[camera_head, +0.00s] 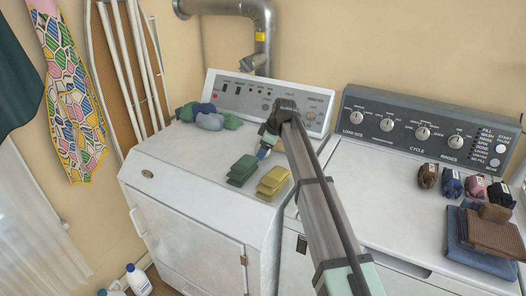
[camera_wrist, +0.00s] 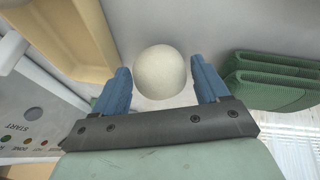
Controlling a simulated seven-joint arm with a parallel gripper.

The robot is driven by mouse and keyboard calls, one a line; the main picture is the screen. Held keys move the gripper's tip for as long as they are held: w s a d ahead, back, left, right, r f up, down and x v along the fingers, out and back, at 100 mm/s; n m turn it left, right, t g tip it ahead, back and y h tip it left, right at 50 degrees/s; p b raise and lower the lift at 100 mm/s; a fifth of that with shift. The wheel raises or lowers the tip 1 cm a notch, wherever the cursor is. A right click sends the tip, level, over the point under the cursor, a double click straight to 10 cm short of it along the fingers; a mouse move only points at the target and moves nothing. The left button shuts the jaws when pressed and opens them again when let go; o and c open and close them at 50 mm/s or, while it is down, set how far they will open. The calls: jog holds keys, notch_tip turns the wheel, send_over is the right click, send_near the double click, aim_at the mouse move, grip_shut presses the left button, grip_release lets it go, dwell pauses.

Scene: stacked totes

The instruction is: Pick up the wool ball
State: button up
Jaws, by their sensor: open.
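The wool ball (camera_wrist: 160,72) is a round, off-white ball. In the wrist view it shows between my two blue fingers, with a visible gap to each side. I cannot tell whether it lies fully between the fingertips or just beyond them. My gripper (camera_wrist: 160,68) is open. In the head view my gripper (camera_head: 263,153) is low over the top of the left white machine (camera_head: 178,155), behind the folded green and yellow cloths. I cannot make out the ball in the head view; my gripper and arm may cover it.
Folded green cloths (camera_head: 242,170) and yellow cloths (camera_head: 272,182) lie close in front of my gripper. A pile of blue, grey and green cloths (camera_head: 209,121) is at the back left. The control panel (camera_head: 232,95) rises behind. Rolled socks (camera_head: 451,184) and folded cloths (camera_head: 480,250) are on the right machine.

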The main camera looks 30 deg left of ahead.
jog(key=shift+f, duration=0.1)
jog(key=c, duration=0.8)
